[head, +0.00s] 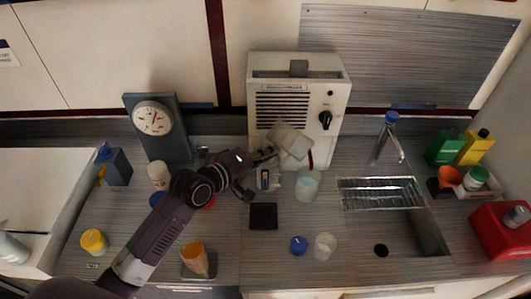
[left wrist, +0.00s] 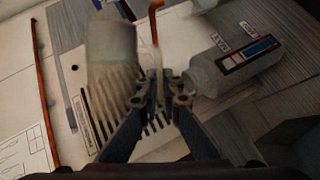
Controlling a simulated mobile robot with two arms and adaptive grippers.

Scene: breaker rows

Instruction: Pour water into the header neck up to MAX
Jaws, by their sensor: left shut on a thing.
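My left gripper (head: 262,157) is shut on a pale translucent jug (head: 290,141). The jug is held tilted in front of the white heater unit (head: 297,72). In the left wrist view, the jug (left wrist: 112,48) is left of my fingers (left wrist: 162,98). A translucent neck (left wrist: 203,76) is to their right, beside a level gauge (left wrist: 248,50) with small lettering and blue and red marks. The gauge also shows in the head view (head: 265,180), below the jug. I cannot tell the water level or whether water is flowing. My right gripper is out of view.
A translucent cup (head: 307,186) stands right of the gauge. A dark square pad (head: 263,216), a blue cap (head: 298,245) and a clear cup (head: 325,245) are nearer. The sink (head: 400,225) is at the right. A dial gauge (head: 153,119) stands behind my left arm.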

